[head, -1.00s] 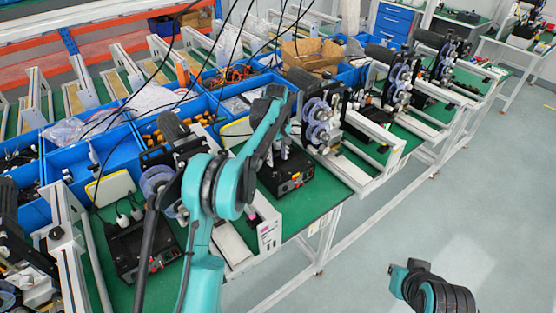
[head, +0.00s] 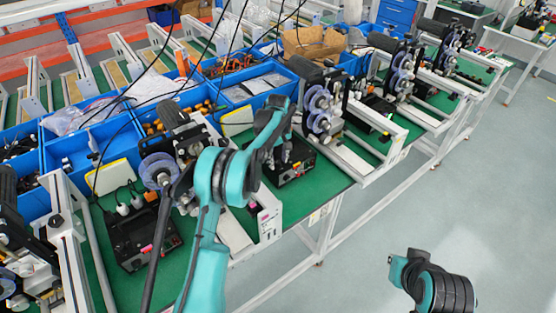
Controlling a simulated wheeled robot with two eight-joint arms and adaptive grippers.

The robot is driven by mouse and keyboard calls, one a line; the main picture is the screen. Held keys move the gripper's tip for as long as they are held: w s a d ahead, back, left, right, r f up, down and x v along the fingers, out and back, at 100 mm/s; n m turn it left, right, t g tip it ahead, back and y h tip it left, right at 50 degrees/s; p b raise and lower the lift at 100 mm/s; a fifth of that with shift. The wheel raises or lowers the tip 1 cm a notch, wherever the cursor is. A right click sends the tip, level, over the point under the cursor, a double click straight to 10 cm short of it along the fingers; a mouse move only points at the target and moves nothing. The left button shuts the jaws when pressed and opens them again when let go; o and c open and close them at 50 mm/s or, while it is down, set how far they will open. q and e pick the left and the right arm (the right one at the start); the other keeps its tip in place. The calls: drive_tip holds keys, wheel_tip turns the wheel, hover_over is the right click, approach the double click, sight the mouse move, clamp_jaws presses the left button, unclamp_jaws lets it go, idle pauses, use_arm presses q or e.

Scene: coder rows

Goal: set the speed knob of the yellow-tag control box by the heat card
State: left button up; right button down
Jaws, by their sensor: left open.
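A black control box (head: 302,166) stands on the green bench top, with a small red and yellowish mark on its front. A second black control box (head: 150,240) stands farther left, with a small reddish mark on its front. The knobs and the tag colours are too small to tell for certain. Pale yellow cards stand behind the left box (head: 113,177) and behind the other one (head: 237,121); their print is not readable. My left gripper (head: 283,155) is open, pointing down just over the right-hand box and partly covering it. My right gripper is not in view.
Blue bins (head: 95,145) with parts line the back of the bench. Machines with purple rollers (head: 322,110) stand beside the boxes, and a white upright panel (head: 268,218) is near the front edge. Black cables hang across the view. The floor at right is clear.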

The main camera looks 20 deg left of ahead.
use_arm(q)
clamp_jaws()
drive_tip(key=shift+m, duration=0.4)
drive_tip(key=m, duration=0.4)
drive_tip(key=shift+m, duration=0.4)
drive_tip(key=m, duration=0.6)
unclamp_jaws()
